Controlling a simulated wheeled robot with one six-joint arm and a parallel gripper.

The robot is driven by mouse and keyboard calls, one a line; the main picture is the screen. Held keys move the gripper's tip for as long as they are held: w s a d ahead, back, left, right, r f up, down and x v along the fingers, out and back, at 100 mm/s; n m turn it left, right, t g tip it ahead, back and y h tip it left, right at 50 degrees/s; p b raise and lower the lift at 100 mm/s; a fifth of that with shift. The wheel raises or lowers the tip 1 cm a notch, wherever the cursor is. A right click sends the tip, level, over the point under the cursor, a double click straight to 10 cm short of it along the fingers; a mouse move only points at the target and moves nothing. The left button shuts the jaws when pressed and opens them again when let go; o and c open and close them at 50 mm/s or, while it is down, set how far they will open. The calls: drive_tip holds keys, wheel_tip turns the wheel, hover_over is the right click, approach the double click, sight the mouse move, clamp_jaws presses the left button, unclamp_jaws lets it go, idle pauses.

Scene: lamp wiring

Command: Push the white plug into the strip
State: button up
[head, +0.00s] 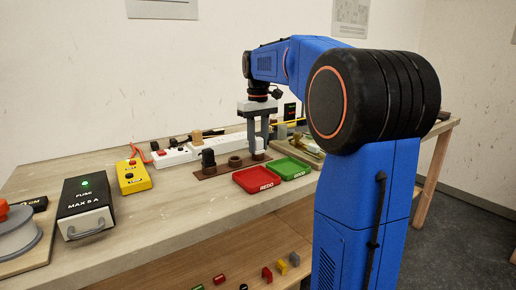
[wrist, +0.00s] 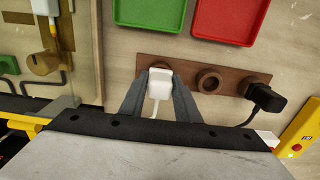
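The white plug (wrist: 160,84) stands at the end hole of the brown wooden holder (wrist: 232,76), its cord trailing toward my wrist. My gripper (wrist: 159,80) has one grey finger on each side of it, with no clear gap between fingers and plug. I cannot tell whether the plug is seated or slightly raised. The white strip (head: 178,156) lies behind the holder, with a red switch at its left end.
A black plug (wrist: 266,98) stands in the holder's other end hole; the middle hole is empty. A red REDO tray (head: 258,181) and a green GOOD tray (head: 288,168) lie in front.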

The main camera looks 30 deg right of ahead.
sight(258, 138)
drive_tip(key=shift+r, duration=2.5)
